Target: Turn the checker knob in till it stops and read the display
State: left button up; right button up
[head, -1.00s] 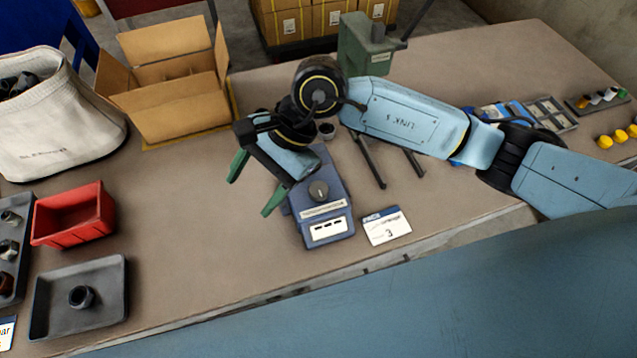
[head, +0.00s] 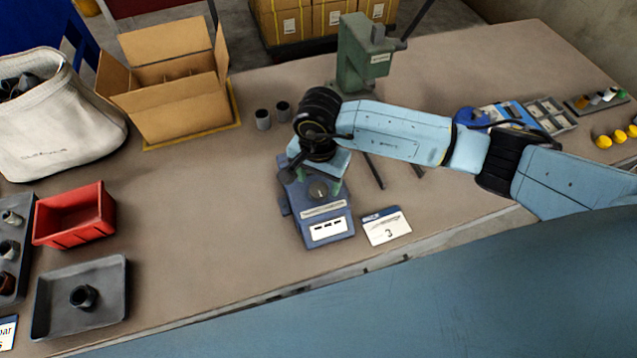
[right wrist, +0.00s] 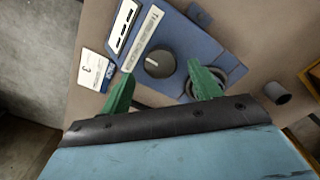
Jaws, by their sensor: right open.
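The blue checker (head: 325,212) stands near the table's front edge. Its dark grey round knob (head: 318,190) shows on its top and also in the right wrist view (right wrist: 160,63). The display (head: 328,229) is a white panel with dark dashes; no number can be read on it. My right gripper (head: 318,185) is over the checker. In the right wrist view its green fingers (right wrist: 162,88) are spread apart, with the knob ahead between them and nothing held. A round socket (right wrist: 203,82) on the checker is partly hidden behind one finger. My left gripper is not in view.
A white card marked 3 (head: 387,227) lies right of the checker. Two grey cylinders (head: 273,114) stand behind it, near a cardboard box (head: 178,90). A green press (head: 363,55) stands at the back. A red bin (head: 75,215) and grey tray (head: 80,298) are left.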

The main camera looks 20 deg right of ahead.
aim_at(318, 193)
jog(key=shift+f, duration=1.45)
jog(key=shift+c, duration=0.3)
jog(key=c, duration=0.9)
jog(key=shift+m, duration=0.3)
jog(key=m+b, duration=0.1)
jog(key=m, duration=0.2)
jog(key=shift+m, duration=0.4)
jog(key=m+b, duration=0.1)
jog(key=m, duration=0.9)
jog(key=shift+m, duration=0.4)
jog(key=m, duration=0.5)
